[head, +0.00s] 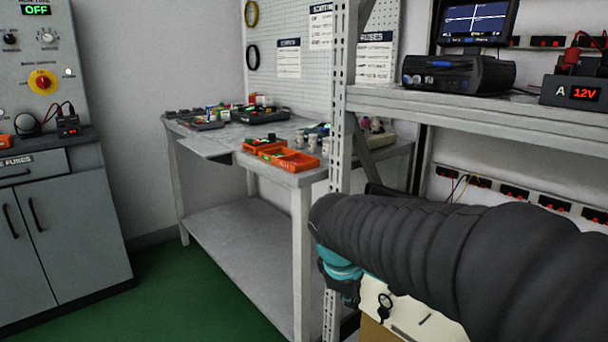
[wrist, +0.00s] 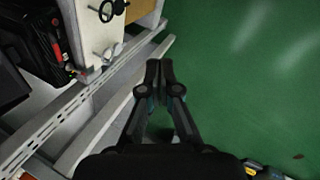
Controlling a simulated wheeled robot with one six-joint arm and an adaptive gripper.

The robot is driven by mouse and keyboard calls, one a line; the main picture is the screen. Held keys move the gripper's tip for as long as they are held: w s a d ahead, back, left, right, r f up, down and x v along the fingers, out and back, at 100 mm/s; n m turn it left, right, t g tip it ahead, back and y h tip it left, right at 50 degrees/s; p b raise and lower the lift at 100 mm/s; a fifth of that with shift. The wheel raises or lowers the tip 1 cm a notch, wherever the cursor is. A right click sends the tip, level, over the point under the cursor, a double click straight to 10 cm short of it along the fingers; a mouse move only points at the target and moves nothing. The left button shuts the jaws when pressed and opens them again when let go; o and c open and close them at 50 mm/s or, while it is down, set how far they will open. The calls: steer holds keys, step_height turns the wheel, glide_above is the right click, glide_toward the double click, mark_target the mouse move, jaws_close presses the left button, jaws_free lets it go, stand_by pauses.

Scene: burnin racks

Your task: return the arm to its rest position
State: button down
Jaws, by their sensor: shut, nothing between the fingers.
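My arm (head: 440,240), in a black ribbed sleeve, reaches across the lower right of the head view, in front of the shelf rack. Its far end shows a teal joint there, and the fingers cannot be made out in that view. In the wrist view my gripper (wrist: 159,68) points away from the camera with its two fingertips together. It is shut and empty. It hangs over the edge of the rack, with green floor beyond and to the right.
A grey metal rack (head: 460,104) stands close by the arm. A workbench (head: 215,140) with orange trays (head: 288,159) stands at the back. A grey cabinet (head: 75,230) is at left. A white panel with a key (wrist: 98,30) is near the gripper. Green floor (wrist: 250,90) is open.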

steer(key=s+d+m+t+y, duration=0.1)
steer(key=s+d+m, duration=0.2)
steer(key=s+m, duration=0.2)
steer(key=s+d+m+t+y, duration=0.1)
steer(key=s+d+m, duration=0.2)
steer(key=s, duration=0.9)
steer(key=m, duration=0.3)
steer(key=shift+s+d+f+m, duration=0.2)
steer(key=shift+d+f+m, duration=0.05)
steer(key=shift+d+m, duration=0.05)
stand_by(0.5)
